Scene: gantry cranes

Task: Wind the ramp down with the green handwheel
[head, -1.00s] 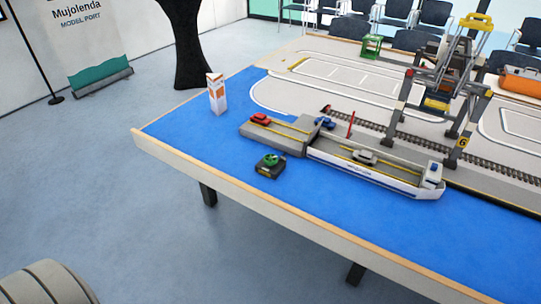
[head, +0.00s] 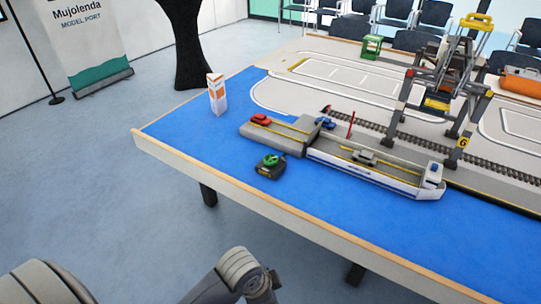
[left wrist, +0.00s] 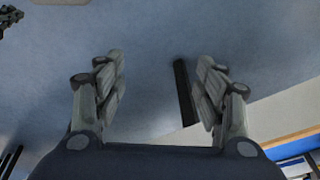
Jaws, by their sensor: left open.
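The green handwheel (head: 271,159) sits on top of a small dark box (head: 269,171) on the blue table top, near its front edge. Behind it, a grey quay block (head: 262,138) with yellow lines carries a red car (head: 260,118). A grey plate, apparently the ramp (head: 308,126), stands tilted up between the quay and the white-and-blue ship (head: 375,177). My left gripper (left wrist: 160,60) is open and empty in the left wrist view, over the floor, with the table edge at the lower right. My right gripper is not in view.
A blue car (head: 325,122) and a red post (head: 351,124) are by the ramp. A grey car (head: 364,157) stands on the ship. A white-orange carton (head: 217,94) is at the back left; a gantry crane (head: 441,88) stands behind. Blue surface around the handwheel box is clear.

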